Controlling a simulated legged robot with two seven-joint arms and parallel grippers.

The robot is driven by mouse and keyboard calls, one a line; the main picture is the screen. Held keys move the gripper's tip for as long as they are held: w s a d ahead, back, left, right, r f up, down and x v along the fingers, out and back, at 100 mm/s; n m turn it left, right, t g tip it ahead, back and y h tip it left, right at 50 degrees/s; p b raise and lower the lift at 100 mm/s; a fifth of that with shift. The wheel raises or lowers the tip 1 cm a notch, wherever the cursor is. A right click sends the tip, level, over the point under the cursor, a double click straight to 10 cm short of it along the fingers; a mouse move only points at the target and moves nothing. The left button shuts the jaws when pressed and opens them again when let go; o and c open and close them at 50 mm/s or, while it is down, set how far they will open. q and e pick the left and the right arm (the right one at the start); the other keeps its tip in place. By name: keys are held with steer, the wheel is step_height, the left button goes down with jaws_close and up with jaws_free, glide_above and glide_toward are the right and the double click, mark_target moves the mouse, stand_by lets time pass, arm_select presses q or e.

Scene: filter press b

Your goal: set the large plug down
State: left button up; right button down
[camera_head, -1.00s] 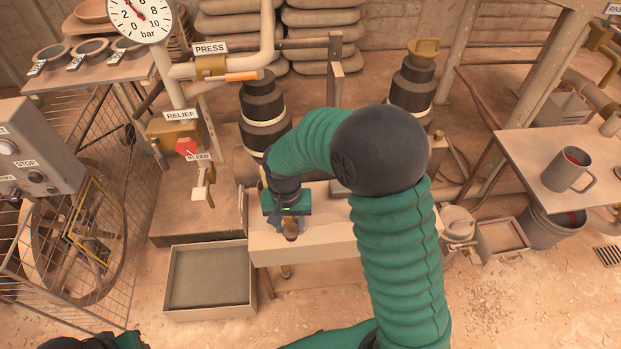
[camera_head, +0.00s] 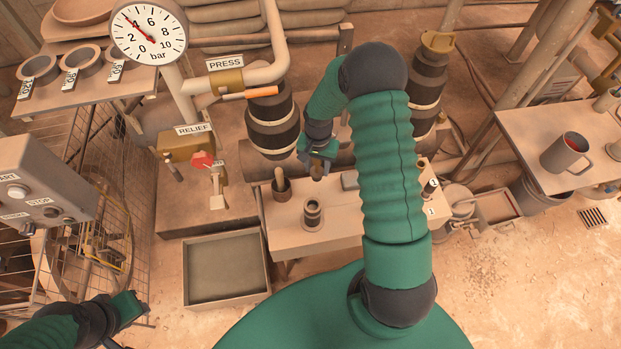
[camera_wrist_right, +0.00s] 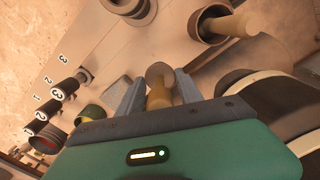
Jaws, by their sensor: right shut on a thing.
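My right gripper (camera_head: 318,160) is shut on a tan-brown plug (camera_head: 317,172), held over the back of the small table (camera_head: 340,236). In the right wrist view the plug (camera_wrist_right: 159,90) sits upright between the two grey fingers (camera_wrist_right: 158,92). Its lower end is hard to make out, so I cannot tell whether it touches the table. My left gripper (camera_head: 130,306) is at the lower left, away from the table; its fingers are not clear.
A dark cup with a rod in it (camera_head: 281,187) and a ringed fitting (camera_head: 312,214) stand on the table. Numbered cylinders (camera_wrist_right: 55,100) stand nearby. Dark press cylinders (camera_head: 272,122) rise behind. A shallow tray (camera_head: 226,268) lies left.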

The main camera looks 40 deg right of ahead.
mark_target(318, 180)
steer(key=f, duration=0.3)
steer(key=f+b, duration=0.1)
steer(key=f, duration=0.3)
steer(key=shift+s+d+f+b, duration=0.15)
steer(key=shift+s+f+b, duration=0.05)
steer(key=shift+f+b, duration=0.1)
steer(key=shift+r, duration=0.1)
steer(key=c, duration=0.8)
jaws_free()
